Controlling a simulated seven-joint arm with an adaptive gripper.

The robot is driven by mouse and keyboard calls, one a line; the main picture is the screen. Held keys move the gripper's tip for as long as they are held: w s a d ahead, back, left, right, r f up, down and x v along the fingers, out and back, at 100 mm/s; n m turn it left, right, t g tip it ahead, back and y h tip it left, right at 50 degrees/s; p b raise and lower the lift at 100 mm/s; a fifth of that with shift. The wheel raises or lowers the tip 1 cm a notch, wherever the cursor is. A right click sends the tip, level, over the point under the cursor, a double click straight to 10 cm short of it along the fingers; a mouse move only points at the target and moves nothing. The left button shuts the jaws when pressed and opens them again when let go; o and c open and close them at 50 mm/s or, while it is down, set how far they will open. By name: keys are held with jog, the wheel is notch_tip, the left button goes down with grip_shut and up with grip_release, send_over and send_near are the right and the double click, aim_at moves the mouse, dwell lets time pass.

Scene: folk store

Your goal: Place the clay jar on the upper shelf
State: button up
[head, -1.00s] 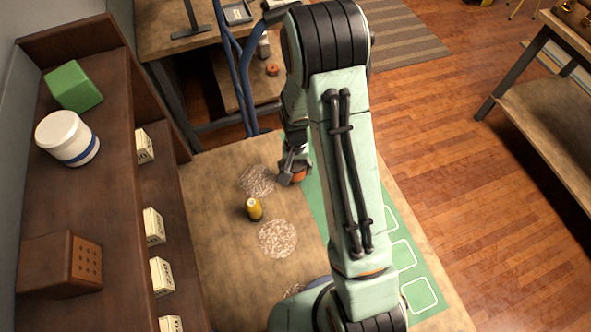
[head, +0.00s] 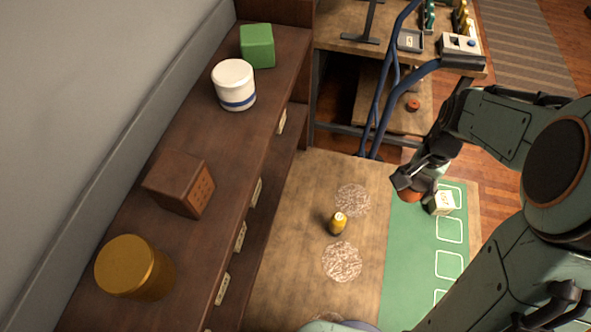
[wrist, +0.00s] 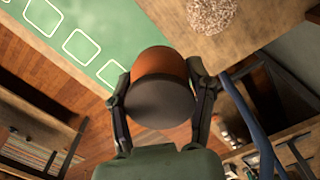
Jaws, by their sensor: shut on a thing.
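The clay jar (wrist: 160,70) is a short orange-brown cylinder with a dark grey end facing the wrist camera. My gripper (wrist: 160,92) is shut on it, one finger on each side. In the head view, my gripper (head: 414,183) holds the jar (head: 409,195) by the far end of the green mat; the fingers partly hide it, and its height above the mat is unclear. The upper shelf (head: 222,135) is the brown wooden top board at left, well away from my gripper.
On the upper shelf stand a green block (head: 257,46), a white blue-banded jar (head: 234,86), a brown box (head: 180,184) and an ochre canister (head: 134,268), with gaps between. A small yellow bottle (head: 338,223) stands on the table. A pale labelled cube (head: 441,203) is on the mat (head: 410,260).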

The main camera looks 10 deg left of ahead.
jog(key=w+a+r+n, duration=0.1)
jog(key=w+a+r, duration=0.2)
jog(key=a+r, duration=0.5)
notch_tip(320, 180, up, 22)
jog(key=n, duration=0.8)
send_over(221, 134)
notch_tip(221, 134, down, 4)
jog(key=shift+r, duration=0.25)
jog(key=shift+f, duration=2.3)
jog(key=o, duration=1.2)
jog(key=shift+f, duration=0.1)
